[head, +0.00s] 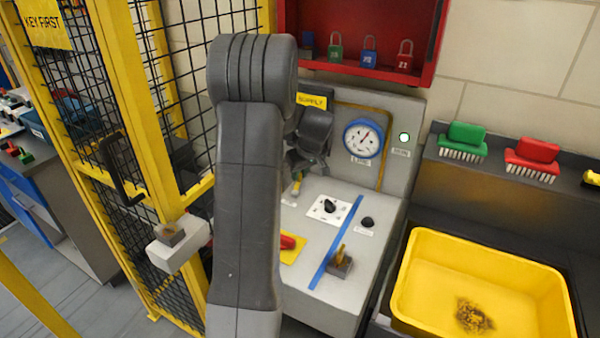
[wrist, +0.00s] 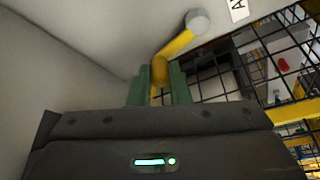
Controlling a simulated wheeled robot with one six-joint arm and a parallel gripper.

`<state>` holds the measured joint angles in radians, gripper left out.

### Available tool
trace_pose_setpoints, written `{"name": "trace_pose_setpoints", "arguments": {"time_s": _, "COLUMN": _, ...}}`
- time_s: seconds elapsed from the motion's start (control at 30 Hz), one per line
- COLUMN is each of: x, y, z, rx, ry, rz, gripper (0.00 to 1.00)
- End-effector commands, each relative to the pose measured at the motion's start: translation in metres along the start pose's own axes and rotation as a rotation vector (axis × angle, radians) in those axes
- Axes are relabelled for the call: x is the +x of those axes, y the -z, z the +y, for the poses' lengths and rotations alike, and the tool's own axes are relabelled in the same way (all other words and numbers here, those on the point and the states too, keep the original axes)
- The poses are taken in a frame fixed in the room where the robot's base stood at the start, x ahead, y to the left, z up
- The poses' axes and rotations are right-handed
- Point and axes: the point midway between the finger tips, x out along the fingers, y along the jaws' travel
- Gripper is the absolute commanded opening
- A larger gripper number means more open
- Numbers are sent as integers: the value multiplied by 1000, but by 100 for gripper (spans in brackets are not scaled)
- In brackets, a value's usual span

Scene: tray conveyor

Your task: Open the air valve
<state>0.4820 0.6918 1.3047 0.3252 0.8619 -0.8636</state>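The air valve's yellow lever (wrist: 178,45) slants down from a round grey hub (wrist: 198,22) in the wrist view. The tips of my gripper (wrist: 160,82), two green fingers, stand on either side of the lever's free end with little or no gap, so my gripper looks shut on it. In the head view, my gripper (head: 303,164) is partly hidden by my own arm, over the left part of the grey console (head: 325,195). A small piece of the yellow lever (head: 297,185) shows below it.
A blue-rimmed gauge (head: 364,138) and a lit green lamp (head: 404,137) are on the console's back panel. A black knob (head: 329,205) and a blue tape line (head: 335,243) are on its top. A yellow mesh gate (head: 150,100) stands left, a yellow bin (head: 500,255) right.

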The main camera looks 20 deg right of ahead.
Motion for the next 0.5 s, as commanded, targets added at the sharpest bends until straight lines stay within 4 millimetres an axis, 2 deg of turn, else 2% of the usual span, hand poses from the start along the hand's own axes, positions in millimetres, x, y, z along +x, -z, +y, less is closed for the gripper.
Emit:
{"name": "trace_pose_setpoints", "arguments": {"time_s": 0.17, "x": 0, "y": -1, "z": 1, "rx": 20, "ry": -9, "rz": -1, "gripper": 0}}
{"name": "trace_pose_setpoints", "arguments": {"time_s": 0.5, "x": -4, "y": -9, "z": 6, "rx": 213, "ry": -89, "rz": 0, "gripper": 0}}
